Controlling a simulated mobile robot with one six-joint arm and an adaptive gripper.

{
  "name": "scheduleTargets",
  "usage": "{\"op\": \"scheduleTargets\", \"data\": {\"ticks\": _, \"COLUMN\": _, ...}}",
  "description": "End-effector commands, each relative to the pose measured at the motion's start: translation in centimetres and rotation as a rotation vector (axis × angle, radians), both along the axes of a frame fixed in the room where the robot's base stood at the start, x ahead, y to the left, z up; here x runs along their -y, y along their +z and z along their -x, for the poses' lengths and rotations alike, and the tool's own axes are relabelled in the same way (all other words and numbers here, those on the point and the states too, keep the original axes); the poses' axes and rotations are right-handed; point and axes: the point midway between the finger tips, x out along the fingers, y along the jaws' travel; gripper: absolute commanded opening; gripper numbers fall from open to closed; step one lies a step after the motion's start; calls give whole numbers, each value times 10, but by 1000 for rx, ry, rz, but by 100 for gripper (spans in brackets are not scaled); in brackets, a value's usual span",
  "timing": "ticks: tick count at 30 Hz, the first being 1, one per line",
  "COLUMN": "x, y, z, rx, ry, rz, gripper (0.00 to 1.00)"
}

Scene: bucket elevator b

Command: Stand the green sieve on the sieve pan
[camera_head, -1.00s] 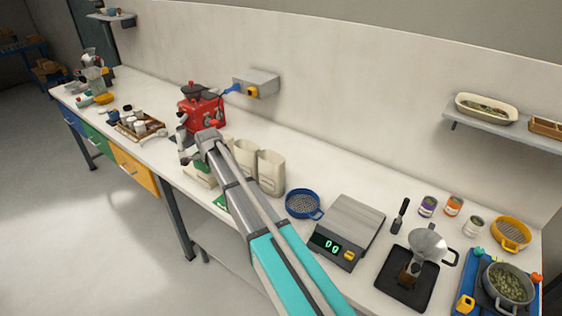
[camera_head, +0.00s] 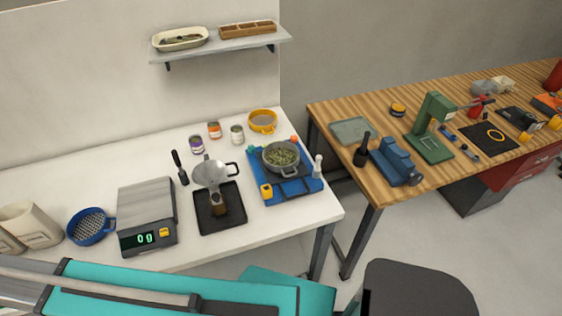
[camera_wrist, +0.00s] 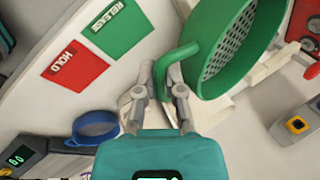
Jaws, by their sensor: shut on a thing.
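The green sieve (camera_wrist: 235,45) shows in the wrist view at the upper right, tilted, with its mesh visible. My gripper (camera_wrist: 172,72) is shut on the sieve's bent green handle (camera_wrist: 175,55). The sieve is out of the head view, and so is my gripper. A round grey pan (camera_head: 281,158) with green bits in it sits on a blue base (camera_head: 295,188) at the right of the white bench; it may be the sieve pan, but I cannot tell for sure.
The blue sieve (camera_head: 90,226) also shows in the wrist view (camera_wrist: 95,128). The scale (camera_head: 147,215), a funnel stand (camera_head: 217,200), several cans and an orange sieve (camera_head: 262,121) stand on the bench. A shelf (camera_head: 220,45) overhangs its back. A wooden table (camera_head: 375,185) is at right.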

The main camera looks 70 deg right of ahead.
Motion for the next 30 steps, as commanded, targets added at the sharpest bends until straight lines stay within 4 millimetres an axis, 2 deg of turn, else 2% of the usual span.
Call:
{"op": "scheduleTargets", "data": {"ticks": 8, "x": 0, "y": 0, "z": 0, "rx": 0, "ry": 0, "rz": 0, "gripper": 0}}
{"op": "scheduleTargets", "data": {"ticks": 19, "x": 0, "y": -24, "z": 0, "rx": 0, "ry": 0, "rz": 0, "gripper": 0}}
{"op": "scheduleTargets", "data": {"ticks": 30, "x": 0, "y": -23, "z": 0, "rx": 0, "ry": 0, "rz": 0, "gripper": 0}}
